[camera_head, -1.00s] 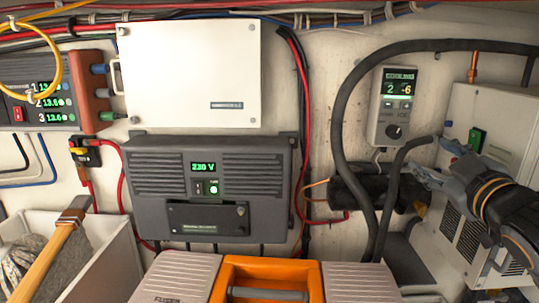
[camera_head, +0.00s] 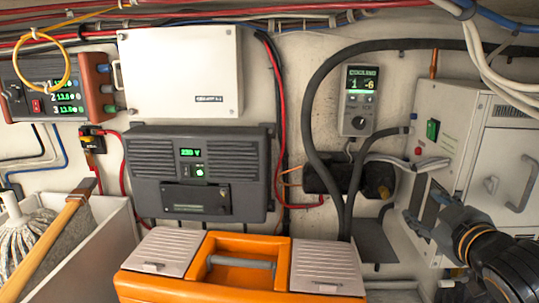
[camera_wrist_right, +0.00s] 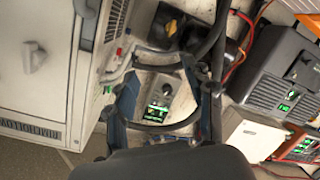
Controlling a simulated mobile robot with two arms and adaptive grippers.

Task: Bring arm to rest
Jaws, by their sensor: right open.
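My right gripper (camera_head: 426,208) is dark, with yellow bands on its wrist. In the head view it reaches in from the lower right, in front of the white unit (camera_head: 455,120). In the right wrist view the gripper (camera_wrist_right: 165,105) has its fingers spread wide with nothing held between them. The cooling controller (camera_head: 359,100) shows beyond the fingers in that view (camera_wrist_right: 160,97), apart from them as far as I can tell. My left gripper is not in view.
An orange toolbox (camera_head: 240,247) stands at the front middle. A grey inverter (camera_head: 197,172) and a white box (camera_head: 180,72) are on the wall. A bin (camera_head: 105,235) with a mop is at left. Black hoses (camera_head: 312,110) run left of my gripper.

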